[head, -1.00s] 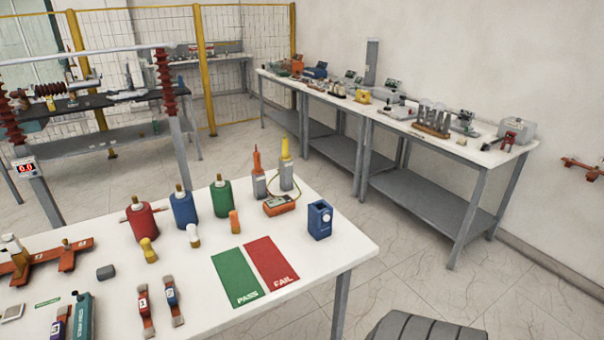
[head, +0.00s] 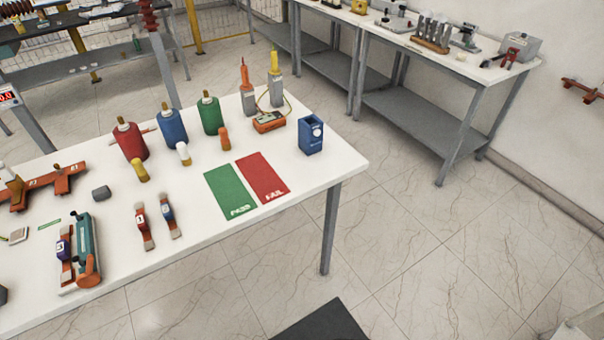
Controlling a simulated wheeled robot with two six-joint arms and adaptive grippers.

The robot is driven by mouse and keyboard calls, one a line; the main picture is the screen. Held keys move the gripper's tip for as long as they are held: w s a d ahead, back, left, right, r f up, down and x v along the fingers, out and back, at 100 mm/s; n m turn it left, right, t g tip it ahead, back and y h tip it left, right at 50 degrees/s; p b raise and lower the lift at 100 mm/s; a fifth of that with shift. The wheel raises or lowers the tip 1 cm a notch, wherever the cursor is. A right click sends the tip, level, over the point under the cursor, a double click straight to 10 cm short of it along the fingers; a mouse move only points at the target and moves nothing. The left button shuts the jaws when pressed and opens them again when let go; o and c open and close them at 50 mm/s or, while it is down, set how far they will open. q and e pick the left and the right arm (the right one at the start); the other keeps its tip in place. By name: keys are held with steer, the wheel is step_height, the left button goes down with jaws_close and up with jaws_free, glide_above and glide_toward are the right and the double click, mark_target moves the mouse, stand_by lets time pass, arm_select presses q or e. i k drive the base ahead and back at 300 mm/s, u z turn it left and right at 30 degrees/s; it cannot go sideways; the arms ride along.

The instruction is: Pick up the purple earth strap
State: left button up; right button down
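The purple earth strap (head: 63,250) lies on the white table at the lower left of the head view. It is a copper-coloured strap with a purple band and a small white label. It lies close beside a teal tool (head: 86,245) with an orange-brown end; I cannot tell whether they touch. A red-banded strap (head: 143,222) and a blue-banded strap (head: 169,212) lie to its right. Neither of my grippers shows in the head view.
The white table (head: 200,232) also holds red (head: 131,143), blue (head: 171,128) and green (head: 209,114) bushings, a green PASS mat (head: 229,192), a red FAIL mat (head: 262,177) and a blue box (head: 310,135). Open floor (head: 430,240) lies to its right.

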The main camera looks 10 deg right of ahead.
mark_target(63, 249)
steer(key=u, duration=1.45)
